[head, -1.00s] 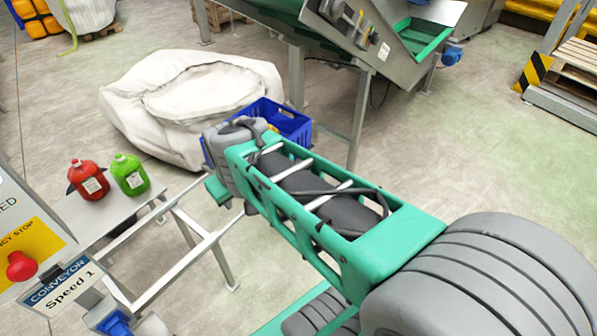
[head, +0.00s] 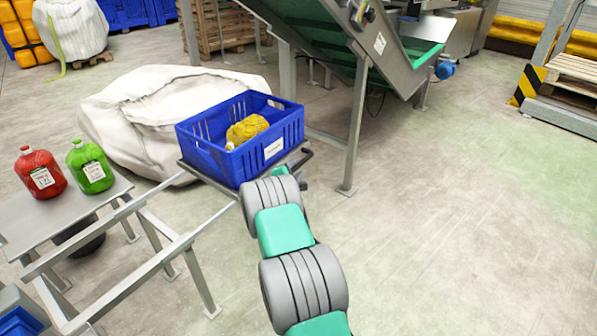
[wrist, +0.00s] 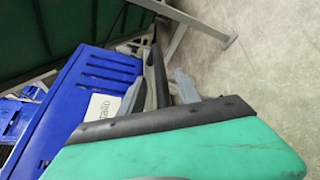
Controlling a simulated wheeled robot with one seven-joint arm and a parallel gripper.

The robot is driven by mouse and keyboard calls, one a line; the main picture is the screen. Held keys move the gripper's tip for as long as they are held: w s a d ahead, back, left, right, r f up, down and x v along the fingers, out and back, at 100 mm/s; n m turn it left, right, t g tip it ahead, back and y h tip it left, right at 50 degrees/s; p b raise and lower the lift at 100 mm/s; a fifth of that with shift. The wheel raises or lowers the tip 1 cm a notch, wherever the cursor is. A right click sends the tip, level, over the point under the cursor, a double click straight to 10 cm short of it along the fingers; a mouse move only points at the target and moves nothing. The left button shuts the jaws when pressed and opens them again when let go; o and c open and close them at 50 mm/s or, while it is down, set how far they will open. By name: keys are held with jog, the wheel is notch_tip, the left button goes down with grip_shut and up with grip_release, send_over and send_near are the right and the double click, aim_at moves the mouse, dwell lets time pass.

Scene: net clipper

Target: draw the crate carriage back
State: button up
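The crate carriage (head: 212,182) is a flat metal tray on the rail frame, carrying a blue crate (head: 215,160). A yellow net bag lies in the crate. The carriage's dark handle (head: 300,162) sticks out at its right side. It also shows in the wrist view as a black bar (wrist: 157,68). My gripper (wrist: 160,84) is at this handle, with one grey finger on each side of the bar. The fingers look apart, with a gap left of the bar. In the head view my wrist mostly hides the fingers.
The rails (head: 150,262) run from the carriage down to the lower left. A table (head: 60,215) there holds a red and a green bottle. A big white sack (head: 130,115) lies behind the crate. A conveyor leg (head: 357,130) stands to the right. Floor at right is clear.

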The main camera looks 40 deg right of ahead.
aim_at(297, 168)
jog(key=b+x, duration=0.1)
jog(key=x, duration=0.2)
jog(key=shift+f, duration=0.2)
jog(key=shift+w+d, duration=0.25)
jog(key=shift+d, duration=0.1)
jog(key=shift+r, duration=0.1)
grip_shut()
dwell(0.8)
